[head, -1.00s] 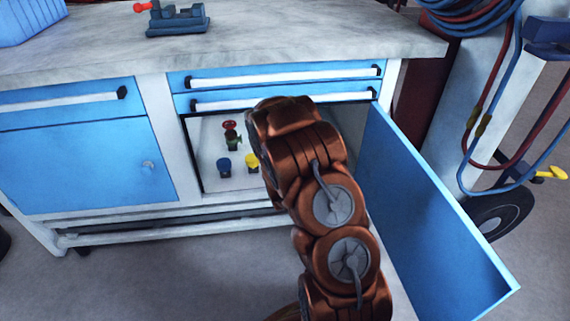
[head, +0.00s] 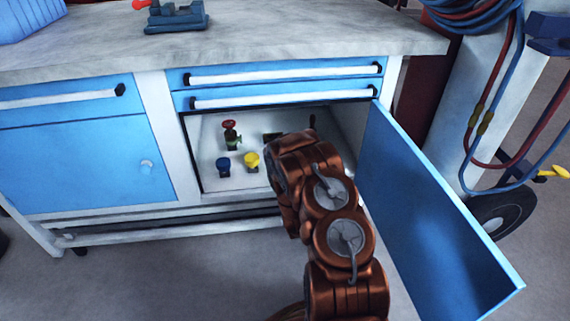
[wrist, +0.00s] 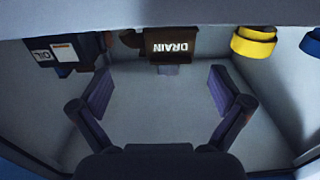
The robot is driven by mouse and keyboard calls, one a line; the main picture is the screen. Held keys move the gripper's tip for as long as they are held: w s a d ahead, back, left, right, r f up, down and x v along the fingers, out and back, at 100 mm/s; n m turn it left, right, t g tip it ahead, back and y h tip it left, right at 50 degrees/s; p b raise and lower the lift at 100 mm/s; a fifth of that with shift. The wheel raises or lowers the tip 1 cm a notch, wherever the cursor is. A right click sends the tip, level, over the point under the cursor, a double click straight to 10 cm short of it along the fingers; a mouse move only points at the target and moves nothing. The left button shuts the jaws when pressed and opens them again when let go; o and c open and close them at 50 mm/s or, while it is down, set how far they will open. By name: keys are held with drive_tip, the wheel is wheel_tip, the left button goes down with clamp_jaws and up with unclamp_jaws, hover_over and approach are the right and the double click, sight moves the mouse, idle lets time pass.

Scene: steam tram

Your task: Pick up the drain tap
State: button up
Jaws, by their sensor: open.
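The drain tap (wrist: 172,45) is a dark brown block with a white DRAIN label, upside down in the wrist view. It stands inside the open cabinet, near the top middle of that view; its upper part is cut off. My gripper (wrist: 160,86) is open and empty. Its two dark fingers are spread below the drain tap in the picture, one to each side, and do not touch it. In the head view my arm hides the gripper; a dark piece beside the arm may be the drain tap, but I cannot be sure.
A dark blue OIL tap (wrist: 62,50) stands beside the drain tap. A yellow-topped tap (head: 251,161), a blue-topped one (head: 223,164) and a red-wheeled one (head: 231,133) stand left in the cabinet. The blue door (head: 435,210) hangs open at right. Drawers (head: 280,88) close above.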

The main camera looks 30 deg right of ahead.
drive_tip(key=shift+b+x, duration=1.3)
drive_tip(key=shift+x, duration=1.35)
drive_tip(key=shift+d+r, duration=0.1)
drive_tip(key=shift+r, duration=0.05)
drive_tip(key=shift+s, duration=0.1)
drive_tip(key=shift+c, duration=0.4)
drive_tip(key=c, duration=1.6)
